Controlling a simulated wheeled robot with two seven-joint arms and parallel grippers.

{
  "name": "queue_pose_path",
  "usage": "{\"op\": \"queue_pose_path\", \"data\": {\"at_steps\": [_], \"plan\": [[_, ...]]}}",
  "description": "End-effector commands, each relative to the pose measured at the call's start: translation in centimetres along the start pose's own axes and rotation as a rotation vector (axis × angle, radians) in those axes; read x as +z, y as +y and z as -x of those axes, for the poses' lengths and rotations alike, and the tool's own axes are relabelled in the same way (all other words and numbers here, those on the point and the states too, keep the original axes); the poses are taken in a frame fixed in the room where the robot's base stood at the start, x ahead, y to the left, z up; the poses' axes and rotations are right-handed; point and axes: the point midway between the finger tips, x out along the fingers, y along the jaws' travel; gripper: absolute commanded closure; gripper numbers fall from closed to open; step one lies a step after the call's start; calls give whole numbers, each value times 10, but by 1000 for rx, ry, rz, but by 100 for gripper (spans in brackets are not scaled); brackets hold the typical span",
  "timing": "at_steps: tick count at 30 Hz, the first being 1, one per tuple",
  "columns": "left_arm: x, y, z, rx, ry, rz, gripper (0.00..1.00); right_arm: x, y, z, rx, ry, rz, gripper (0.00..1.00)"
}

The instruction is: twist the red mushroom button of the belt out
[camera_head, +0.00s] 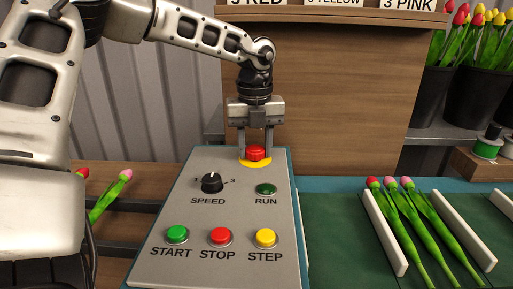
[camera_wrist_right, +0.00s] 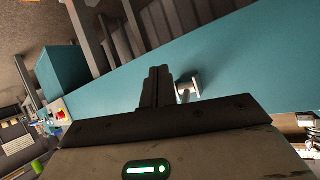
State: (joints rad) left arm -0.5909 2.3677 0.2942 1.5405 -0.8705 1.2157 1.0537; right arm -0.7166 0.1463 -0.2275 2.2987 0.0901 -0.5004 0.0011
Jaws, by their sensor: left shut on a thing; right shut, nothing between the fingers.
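The red mushroom button (camera_head: 257,153) sits on a yellow disc at the top of the grey control panel (camera_head: 205,215) in the head view. My left gripper (camera_head: 256,148) comes down on it from above, with one finger on each side, shut on the button. My right gripper (camera_wrist_right: 158,90) shows only in the right wrist view; its fingers are together with nothing between them. The green belt (camera_head: 335,240) lies to the right of the panel.
The panel also carries a SPEED knob (camera_head: 212,182), a dark green RUN lamp (camera_head: 266,189) and the START (camera_head: 177,234), STOP (camera_head: 221,236) and STEP (camera_head: 266,238) buttons. Several tulips (camera_head: 405,215) lie between white dividers (camera_head: 384,232) on the belt. A wooden board (camera_head: 320,100) stands behind.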

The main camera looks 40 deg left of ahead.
Motion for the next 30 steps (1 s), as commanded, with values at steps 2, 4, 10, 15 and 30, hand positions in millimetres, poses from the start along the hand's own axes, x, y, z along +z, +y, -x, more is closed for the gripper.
{"op": "queue_pose_path", "data": {"at_steps": [2, 4, 10, 15, 30], "plan": [[0, 0, -1, 2, 2, 1, 47, 0, 0, 0, 0, -1, 0, 100], [0, 0, -1, 1, 2, 1, 44, 0, 0, 0, 0, -1, 0, 100], [0, 0, 0, 1, 1, 3, 44, 0, 0, 0, 0, -1, 0, 100], [0, 0, 8, 0, 0, 3, 44, -4, -1, 3, 0, -1, 0, 100], [0, 0, 59, 0, -1, 3, 44, -32, -5, 19, -2, -3, 8, 100]]}}
